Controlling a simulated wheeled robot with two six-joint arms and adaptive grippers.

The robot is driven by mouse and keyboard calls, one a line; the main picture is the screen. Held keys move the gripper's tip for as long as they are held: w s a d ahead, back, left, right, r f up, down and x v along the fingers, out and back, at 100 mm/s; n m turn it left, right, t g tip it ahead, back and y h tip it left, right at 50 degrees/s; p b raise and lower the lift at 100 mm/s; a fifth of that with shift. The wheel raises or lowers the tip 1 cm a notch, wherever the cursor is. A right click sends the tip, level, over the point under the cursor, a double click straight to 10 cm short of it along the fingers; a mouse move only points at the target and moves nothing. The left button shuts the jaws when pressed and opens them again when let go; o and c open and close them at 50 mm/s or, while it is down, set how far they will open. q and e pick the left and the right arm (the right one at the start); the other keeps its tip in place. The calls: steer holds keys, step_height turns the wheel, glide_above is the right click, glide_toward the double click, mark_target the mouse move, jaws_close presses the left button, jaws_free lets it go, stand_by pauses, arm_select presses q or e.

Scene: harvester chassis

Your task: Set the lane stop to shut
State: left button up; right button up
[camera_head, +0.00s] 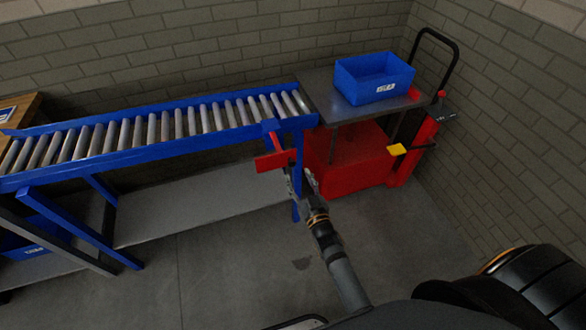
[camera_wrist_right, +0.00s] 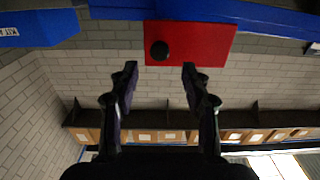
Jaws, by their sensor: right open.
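The lane stop is a red plate (camera_head: 272,161) on a blue bracket (camera_head: 270,126) at the near rail of the roller conveyor, close to its right end. The plate sits on the near side of the rail, not across the rollers. In the right wrist view the red plate (camera_wrist_right: 205,42) is at the top, with a round black knob (camera_wrist_right: 159,50) on it. My right gripper (camera_head: 301,178) is just right of and below the plate. In its wrist view the open, empty fingers (camera_wrist_right: 160,73) are spread either side of the knob's line, apart from it. My left gripper is not in view.
The roller conveyor (camera_head: 150,146) runs along the brick wall. A blue bin (camera_head: 372,80) stands on a grey-topped table (camera_head: 325,98) at its right end, by a red cart body (camera_head: 350,165) with a yellow piece (camera_head: 396,150). The floor in front is clear.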

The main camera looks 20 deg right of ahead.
mark_target(293, 164)
steer(key=w, duration=0.4)
steer(key=shift+w+f, duration=0.1)
steer(key=shift+w, duration=0.65)
steer(key=shift+c, duration=0.4)
steer(key=c, duration=0.7)
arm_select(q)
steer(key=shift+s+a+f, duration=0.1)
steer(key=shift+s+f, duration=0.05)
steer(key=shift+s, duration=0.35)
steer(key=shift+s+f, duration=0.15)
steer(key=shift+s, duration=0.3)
arm_select(e)
jaws_close()
